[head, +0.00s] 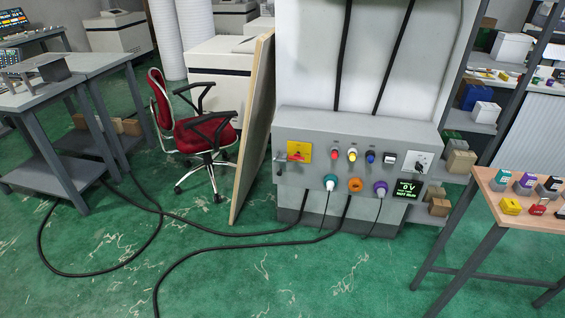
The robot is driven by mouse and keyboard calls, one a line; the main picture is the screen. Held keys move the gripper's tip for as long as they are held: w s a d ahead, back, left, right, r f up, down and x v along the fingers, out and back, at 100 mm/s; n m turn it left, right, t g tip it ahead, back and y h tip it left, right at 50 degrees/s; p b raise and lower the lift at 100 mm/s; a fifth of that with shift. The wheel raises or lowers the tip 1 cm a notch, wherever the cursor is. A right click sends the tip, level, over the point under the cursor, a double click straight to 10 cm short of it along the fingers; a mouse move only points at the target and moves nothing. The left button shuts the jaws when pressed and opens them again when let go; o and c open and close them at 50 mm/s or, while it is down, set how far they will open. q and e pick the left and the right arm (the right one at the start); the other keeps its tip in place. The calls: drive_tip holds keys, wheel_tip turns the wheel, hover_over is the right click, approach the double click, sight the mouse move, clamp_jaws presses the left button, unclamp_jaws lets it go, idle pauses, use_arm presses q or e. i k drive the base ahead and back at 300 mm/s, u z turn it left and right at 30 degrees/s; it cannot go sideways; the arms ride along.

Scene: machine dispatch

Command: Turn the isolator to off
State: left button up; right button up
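The isolator (298,152) is a red rotary handle on a yellow plate at the left end of the grey machine's front panel. Its handle looks roughly level, but its markings are too small to read. A dark rotary switch on a white plate (418,163) is at the panel's right end. Between them are red, yellow and blue indicators or buttons and a small black-and-white switch (390,158). A small display (406,188) below shows "0 V" in green. Neither of my grippers is in the head view.
Black cables (235,234) run over the green floor from the machine's base. A wooden board (255,125) leans beside its left side, near a red chair (205,132). A table with coloured padlock-like items (525,217) stands at the right. Floor in front is mostly open.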

sight(295, 157)
drive_tip(key=u, duration=0.65)
drive_tip(key=i, duration=1.2)
drive_tip(key=z, duration=0.25)
drive_tip(key=i, duration=0.95)
drive_tip(key=z, duration=1.2)
drive_tip(key=i, duration=0.25)
drive_tip(key=z, duration=0.25)
